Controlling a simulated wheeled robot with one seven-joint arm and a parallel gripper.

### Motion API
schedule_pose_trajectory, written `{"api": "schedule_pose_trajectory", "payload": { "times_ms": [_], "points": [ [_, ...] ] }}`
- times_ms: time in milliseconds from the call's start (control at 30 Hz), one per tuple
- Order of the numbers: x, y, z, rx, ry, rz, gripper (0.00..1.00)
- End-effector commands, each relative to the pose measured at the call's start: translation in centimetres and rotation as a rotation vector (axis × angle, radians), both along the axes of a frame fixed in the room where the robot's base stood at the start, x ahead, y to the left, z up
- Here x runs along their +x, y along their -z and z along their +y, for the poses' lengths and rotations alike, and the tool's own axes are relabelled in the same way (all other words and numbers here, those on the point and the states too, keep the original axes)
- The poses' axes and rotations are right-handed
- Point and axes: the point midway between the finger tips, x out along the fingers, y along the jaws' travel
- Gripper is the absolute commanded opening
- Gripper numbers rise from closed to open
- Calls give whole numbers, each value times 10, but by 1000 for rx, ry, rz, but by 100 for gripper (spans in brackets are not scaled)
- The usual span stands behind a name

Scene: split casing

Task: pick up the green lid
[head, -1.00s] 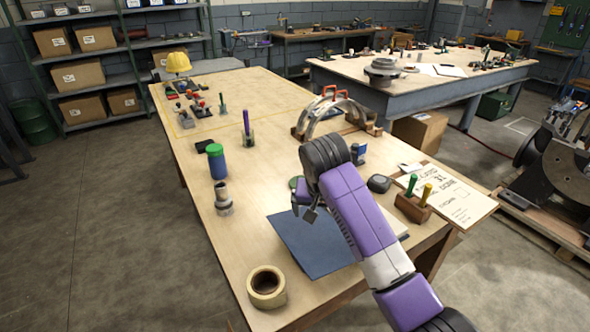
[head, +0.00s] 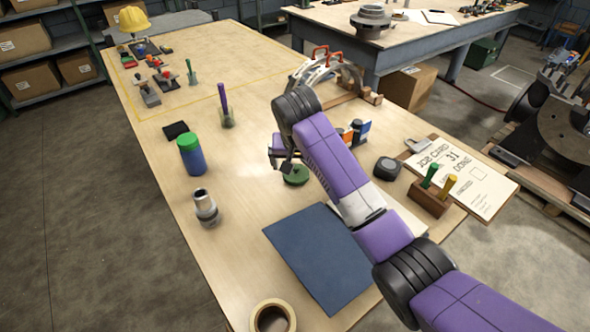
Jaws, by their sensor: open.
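A round dark green lid (head: 296,176) lies flat on the wooden table, just beyond the blue mat. My gripper (head: 282,164) is just above and to the left of it in the picture, jaws open and empty. My purple arm hides part of the area to the lid's right. I cannot tell the exact height of the jaws over the lid. A blue jar (head: 194,160) with a brighter green cap (head: 188,141) stands upright farther left.
A grey metal fitting (head: 206,208) stands at the left edge. A blue mat (head: 318,262) and a tape roll (head: 272,316) are nearer. A purple marker in a holder (head: 226,108) stands beyond. To the right are a dark grey puck (head: 387,168) and a wooden pen block (head: 430,198).

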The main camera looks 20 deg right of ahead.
Motion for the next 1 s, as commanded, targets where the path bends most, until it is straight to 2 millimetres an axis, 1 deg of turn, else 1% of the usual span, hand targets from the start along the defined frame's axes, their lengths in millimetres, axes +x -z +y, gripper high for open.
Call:
{"api": "schedule_pose_trajectory", "payload": {
  "times_ms": [300,367,500,667,700,767,800,967,1000],
  "points": [
    [11,39,0,0,0,2,95],
    [13,45,-1,-1,0,1,95],
    [15,50,-1,0,0,0,95],
    [15,50,-1,0,0,-1,95],
    [15,50,-1,0,0,-1,92],
    [15,50,-1,0,0,-1,80],
    [15,50,-1,0,0,-1,72],
    [15,49,-1,0,0,-1,40],
    [15,49,-1,0,0,-1,33]
  ]
}}
